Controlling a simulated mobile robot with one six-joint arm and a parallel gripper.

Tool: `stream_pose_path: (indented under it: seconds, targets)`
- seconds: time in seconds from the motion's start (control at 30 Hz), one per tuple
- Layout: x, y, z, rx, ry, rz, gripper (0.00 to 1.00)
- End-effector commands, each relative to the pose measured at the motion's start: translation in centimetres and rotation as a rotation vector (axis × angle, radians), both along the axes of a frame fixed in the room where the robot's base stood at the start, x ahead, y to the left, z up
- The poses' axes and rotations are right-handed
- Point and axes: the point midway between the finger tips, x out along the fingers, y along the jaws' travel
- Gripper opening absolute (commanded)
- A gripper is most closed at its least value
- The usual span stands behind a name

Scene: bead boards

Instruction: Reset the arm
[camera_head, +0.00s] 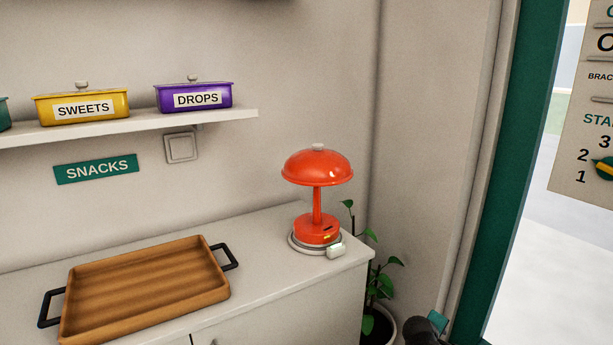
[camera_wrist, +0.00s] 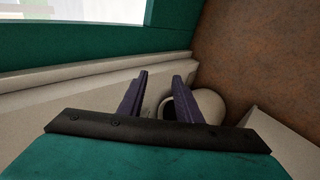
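My gripper (camera_wrist: 162,76) shows in the wrist view as two dark purple fingers standing apart with nothing between them. It points toward the base of a pale wall and a white round pot (camera_wrist: 208,104), which lies just beyond the right finger. In the head view only a small dark and teal part of my arm (camera_head: 428,330) shows at the bottom edge, right of the potted plant. The fingers are not visible in the head view.
A red lamp (camera_head: 317,168) stands on the white cabinet (camera_head: 270,270), beside a wooden tray (camera_head: 145,288). The plant (camera_head: 384,284) stands in a pot right of the cabinet. A shelf (camera_head: 140,122) holds a yellow SWEETS box (camera_head: 82,105) and a purple DROPS box (camera_head: 195,97). A green frame (camera_head: 508,170) borders the right-hand opening.

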Motion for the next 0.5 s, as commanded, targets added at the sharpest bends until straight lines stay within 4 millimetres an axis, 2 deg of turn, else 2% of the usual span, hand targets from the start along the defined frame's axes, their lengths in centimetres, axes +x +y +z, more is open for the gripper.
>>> stream_pose_path:
  seconds: [0.03,0.1,0.27,0.5]
  targets:
    - [-0.6,0.9,-1.8,0.018,0.024,0.001,0.31]
    - [-1.4,1.9,-4.0,0.043,0.053,-0.004,0.31]
    - [-3.6,4.2,-8.8,0.1,0.121,-0.018,0.31]
    - [-7.9,7.6,-15.7,0.183,0.227,-0.054,0.31]
